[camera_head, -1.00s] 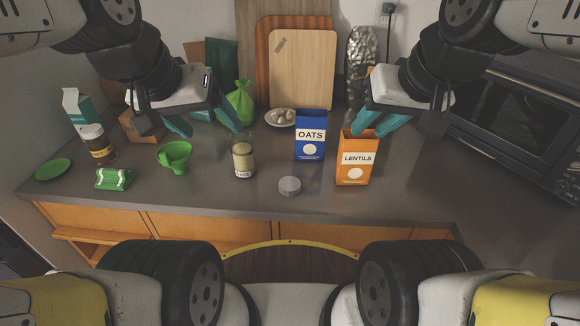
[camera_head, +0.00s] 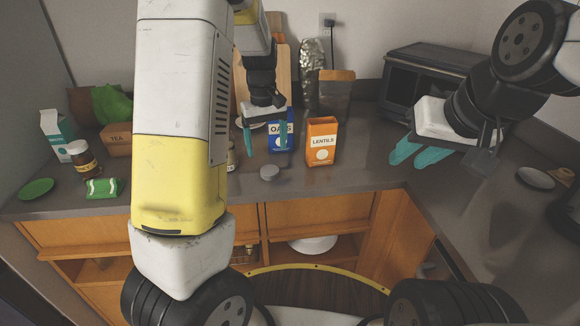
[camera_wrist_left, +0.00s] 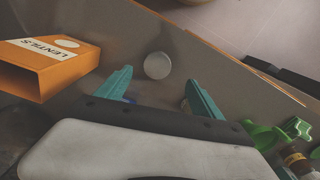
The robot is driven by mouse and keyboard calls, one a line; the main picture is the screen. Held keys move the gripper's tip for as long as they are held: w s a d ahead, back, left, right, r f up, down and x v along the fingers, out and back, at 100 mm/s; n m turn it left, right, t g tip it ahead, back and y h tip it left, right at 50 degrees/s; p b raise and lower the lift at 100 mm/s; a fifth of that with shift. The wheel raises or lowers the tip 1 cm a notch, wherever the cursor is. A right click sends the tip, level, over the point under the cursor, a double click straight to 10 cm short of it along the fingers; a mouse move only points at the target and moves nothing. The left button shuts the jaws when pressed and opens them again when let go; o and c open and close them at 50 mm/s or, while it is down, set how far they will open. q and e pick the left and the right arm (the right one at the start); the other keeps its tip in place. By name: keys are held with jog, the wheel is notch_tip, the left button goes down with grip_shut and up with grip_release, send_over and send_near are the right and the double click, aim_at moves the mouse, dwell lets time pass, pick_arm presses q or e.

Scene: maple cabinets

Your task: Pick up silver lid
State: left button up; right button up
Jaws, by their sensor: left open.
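The silver lid (camera_head: 269,172) lies flat on the grey counter near its front edge, in front of the oats box. It also shows as a pale disc in the left wrist view (camera_wrist_left: 157,65). My left gripper (camera_head: 265,146) is open and empty, above and behind the lid in the head view. In the left wrist view its two teal fingers (camera_wrist_left: 158,77) point toward the lid, one to each side, with the lid just beyond the tips. My right gripper (camera_head: 408,160) is open and empty over the counter at the right, away from the lid.
The blue oats box (camera_head: 273,144) is partly hidden behind my left gripper. The orange lentils box (camera_head: 321,142) stands right of the lid. A glass jar (camera_head: 232,156) is mostly hidden by my left arm. A microwave (camera_head: 405,85) stands at the back right.

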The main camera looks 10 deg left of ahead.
aim_at(270, 170)
pick_arm(q)
jog(key=shift+w+d+f, duration=0.1)
jog(key=shift+d+f, duration=0.05)
jog(key=shift+f, duration=0.25)
jog(key=f, duration=0.7)
jog(key=shift+w+f, duration=0.3)
jog(key=shift+f, duration=0.05)
jog(key=c, duration=1.4)
jog(key=shift+r, duration=0.1)
jog(key=shift+r, duration=0.65)
notch_tip(270, 170, up, 2)
jog(key=shift+r, duration=0.1)
jog(key=s+d, duration=0.1)
jog(key=s, duration=0.4)
jog(key=s+d+r, duration=0.1)
jog(key=s+d, duration=0.1)
jog(key=s, duration=0.3)
jog(key=s+d, duration=0.2)
jog(key=s, duration=0.3)
jog(key=shift+d+r, duration=0.2)
jog(key=shift+d, duration=0.05)
